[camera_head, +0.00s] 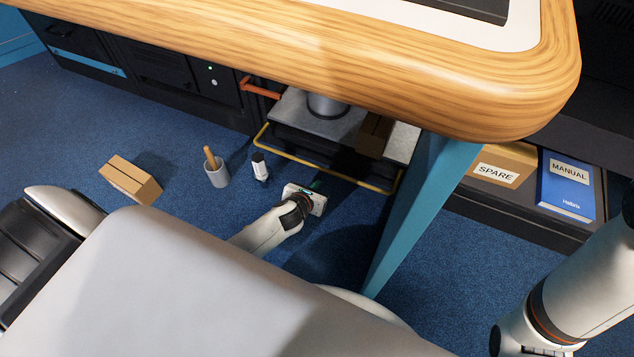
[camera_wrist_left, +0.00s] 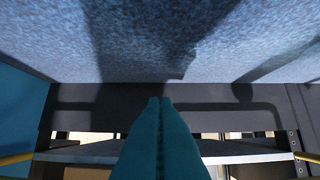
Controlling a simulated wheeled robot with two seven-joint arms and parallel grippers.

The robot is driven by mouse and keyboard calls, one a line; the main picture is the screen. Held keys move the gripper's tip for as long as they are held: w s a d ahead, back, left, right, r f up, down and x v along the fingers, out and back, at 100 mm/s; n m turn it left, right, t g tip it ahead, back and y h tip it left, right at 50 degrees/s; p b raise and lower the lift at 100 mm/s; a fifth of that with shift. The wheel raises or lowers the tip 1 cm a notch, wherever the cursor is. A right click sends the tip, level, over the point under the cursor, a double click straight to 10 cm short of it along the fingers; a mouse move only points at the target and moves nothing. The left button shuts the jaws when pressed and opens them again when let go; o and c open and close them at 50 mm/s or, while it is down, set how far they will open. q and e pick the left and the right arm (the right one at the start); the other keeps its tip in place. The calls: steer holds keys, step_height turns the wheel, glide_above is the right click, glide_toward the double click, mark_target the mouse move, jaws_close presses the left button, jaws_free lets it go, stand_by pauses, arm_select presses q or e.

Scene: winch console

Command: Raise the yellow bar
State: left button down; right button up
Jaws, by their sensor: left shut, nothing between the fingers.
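The yellow bar (camera_head: 352,180) runs along the front edge of a low grey shelf (camera_head: 399,145) under the wooden desk top, just above the blue floor. My left gripper (camera_head: 316,186) is in front of the bar near its middle, low over the floor. Its teal fingers (camera_wrist_left: 160,138) are shut with nothing between them and point at the shelf in the left wrist view. There, pieces of the yellow bar (camera_wrist_left: 16,158) show at both side edges; its middle is not visible. I cannot tell whether the fingers touch the bar. My right gripper's fingers are out of view.
A grey cylinder (camera_head: 327,106) and a brown box (camera_head: 374,134) stand on the shelf. A cardboard box (camera_head: 130,178), a grey cup (camera_head: 217,175) and a small white bottle (camera_head: 260,168) stand on the floor, left. A teal desk leg (camera_head: 420,205) stands right. The desk top (camera_head: 330,65) overhangs.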

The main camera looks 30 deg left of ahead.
arm_select(q)
steer(key=r, duration=0.4)
steer(key=shift+w, duration=0.35)
